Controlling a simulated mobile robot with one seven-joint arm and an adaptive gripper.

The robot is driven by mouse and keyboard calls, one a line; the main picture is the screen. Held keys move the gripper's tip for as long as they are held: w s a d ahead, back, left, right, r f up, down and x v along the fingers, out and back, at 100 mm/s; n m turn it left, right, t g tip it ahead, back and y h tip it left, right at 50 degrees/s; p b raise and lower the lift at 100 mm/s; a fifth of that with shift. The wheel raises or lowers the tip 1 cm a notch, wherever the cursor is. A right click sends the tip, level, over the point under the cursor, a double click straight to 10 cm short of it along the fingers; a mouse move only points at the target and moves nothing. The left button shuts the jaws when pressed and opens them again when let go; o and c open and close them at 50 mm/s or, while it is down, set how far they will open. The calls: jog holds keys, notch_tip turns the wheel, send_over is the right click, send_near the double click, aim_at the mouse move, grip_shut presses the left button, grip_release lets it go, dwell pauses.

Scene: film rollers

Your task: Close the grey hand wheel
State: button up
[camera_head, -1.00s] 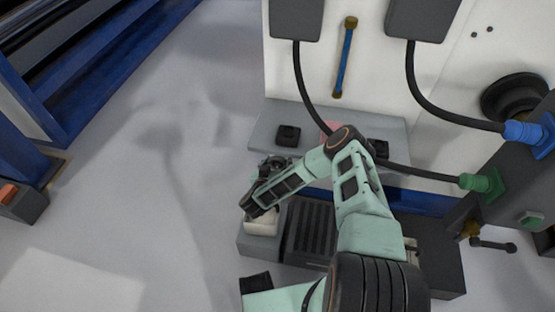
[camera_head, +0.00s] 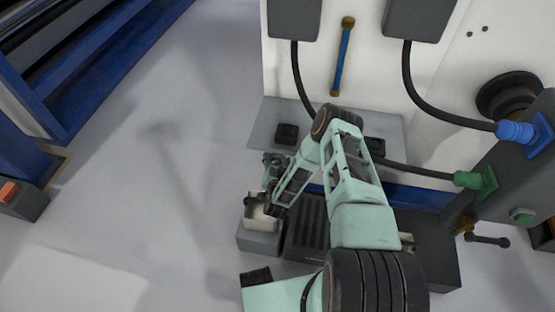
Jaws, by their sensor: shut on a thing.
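My gripper (camera_head: 272,161) is small and dark at the far end of my arm, left of my forearm and above a grey block with a pale top. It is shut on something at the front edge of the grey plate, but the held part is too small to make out. I cannot pick out the grey hand wheel for certain; my gripper and wrist cover much of that spot.
The grey block (camera_head: 258,243) stands beside a dark ribbed unit (camera_head: 303,228). Behind are a grey plate (camera_head: 262,122), a white panel (camera_head: 310,75) and black cables. Blue (camera_head: 510,131) and green (camera_head: 470,180) connectors are at right. The floor (camera_head: 130,200) at left is clear.

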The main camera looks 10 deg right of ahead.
jog(key=shift+f+m+t+y+b, duration=0.1)
jog(key=shift+m+t+y+b, duration=0.25)
jog(key=shift+m, duration=0.25)
dwell(0.3)
jog(key=o, duration=1.2)
jog(key=shift+c, duration=0.2)
jog(key=shift+s, duration=0.1)
jog(key=v, duration=1.2)
jog(key=shift+d, duration=0.1)
